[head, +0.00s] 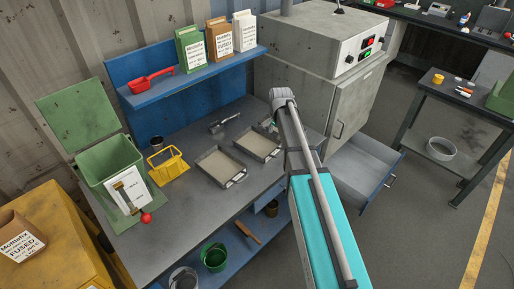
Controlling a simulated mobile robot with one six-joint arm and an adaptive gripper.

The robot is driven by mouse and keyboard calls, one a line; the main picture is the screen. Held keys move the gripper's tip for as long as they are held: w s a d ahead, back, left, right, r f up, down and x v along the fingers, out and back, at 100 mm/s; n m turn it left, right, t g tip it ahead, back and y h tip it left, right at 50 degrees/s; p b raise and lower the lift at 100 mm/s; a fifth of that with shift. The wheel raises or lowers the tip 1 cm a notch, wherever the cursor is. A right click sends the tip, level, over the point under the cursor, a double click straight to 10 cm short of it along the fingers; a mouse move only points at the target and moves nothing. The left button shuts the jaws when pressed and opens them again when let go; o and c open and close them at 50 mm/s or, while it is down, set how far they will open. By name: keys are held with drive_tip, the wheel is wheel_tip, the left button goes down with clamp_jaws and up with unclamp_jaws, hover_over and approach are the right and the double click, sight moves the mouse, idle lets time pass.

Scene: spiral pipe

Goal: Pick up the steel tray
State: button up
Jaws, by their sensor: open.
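Two shallow grey trays with pale, flat insides lie side by side on the grey workbench (178,200). The left tray (209,175) is in full view. The right tray (247,152) lies closer to my arm. Each has a small light label at its front corner. I cannot tell which one is the steel tray. My gripper (271,125) is open and shows only in a small part, just behind the right tray's far right side. My arm hides most of it. I see nothing held in it.
A small scoop (224,123) lies behind the trays. A blue shelf (190,80) holds bags and a red scoop. A grey cabinet (350,105) with an open drawer (365,180) stands right.

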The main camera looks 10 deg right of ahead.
sight(273, 151)
drive_tip(key=f+b, duration=0.2)
drive_tip(key=w+f+b, duration=0.1)
drive_tip(key=f+b, duration=0.5)
drive_tip(key=shift+w+f, duration=0.2)
drive_tip(key=shift+f, duration=0.05)
idle(0.6)
drive_tip(key=shift+f+b, duration=0.1)
drive_tip(key=shift+b, duration=0.3)
drive_tip(key=shift+w+f+b, duration=0.2)
drive_tip(key=shift+f+b, duration=1.05)
drive_tip(key=shift+w+f+b, duration=0.15)
drive_tip(key=shift+f+b, duration=1.05)
drive_tip(key=shift+f, duration=0.05)
clamp_jaws()
